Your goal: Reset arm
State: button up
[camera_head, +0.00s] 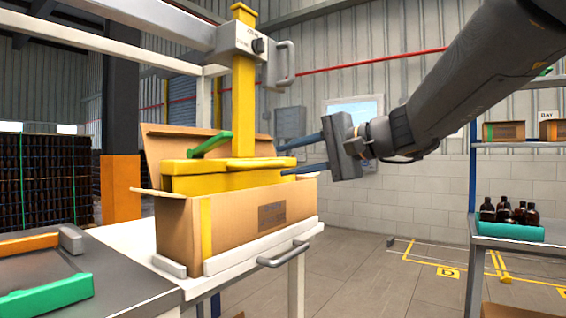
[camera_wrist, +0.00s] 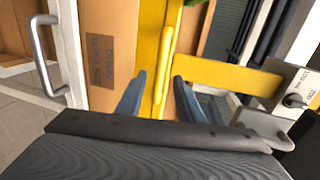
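My gripper (camera_head: 300,157) is at the end of my arm, which reaches in from the upper right in the head view. Its two blue fingers are spread apart and point left, close to the right end of a yellow fixture (camera_head: 222,178). The fixture sits in the top of an open cardboard box (camera_head: 262,216). In the wrist view my gripper (camera_wrist: 157,88) shows both fingers apart with the yellow fixture (camera_wrist: 152,40) between and beyond them. I cannot tell whether a finger touches it. I see nothing held.
The box stands on a white table (camera_head: 140,238) with a metal handle. A yellow column (camera_head: 243,105) with a control box (camera_head: 238,40) rises above it. A shelf (camera_head: 505,242) at the right holds amber bottles (camera_head: 510,212) in a green tray.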

jog(key=shift+f, duration=0.1)
dwell(0.3)
jog(key=s+f+n+g+h, duration=0.3)
jog(key=s+f, duration=0.5)
jog(key=f, duration=0.6)
jog(key=s+f+n+g+h, duration=0.2)
jog(key=s+f+g+h, duration=0.15)
jog(key=s+f, duration=0.8)
jog(key=s+d+f+n+g+h, duration=0.2)
jog(key=s+d+f, duration=0.15)
jog(key=f, duration=0.25)
jog(key=s+d+f+n+g+h, duration=0.1)
jog(key=s+d+f+n+h, duration=0.1)
jog(key=s+d+f+h, duration=0.3)
jog(key=d+r+m+y+p, duration=0.1)
jog(key=d+r+p, duration=0.4)
jog(key=p, duration=0.8)
jog(key=shift+d, duration=0.15)
jog(key=shift+w, duration=0.1)
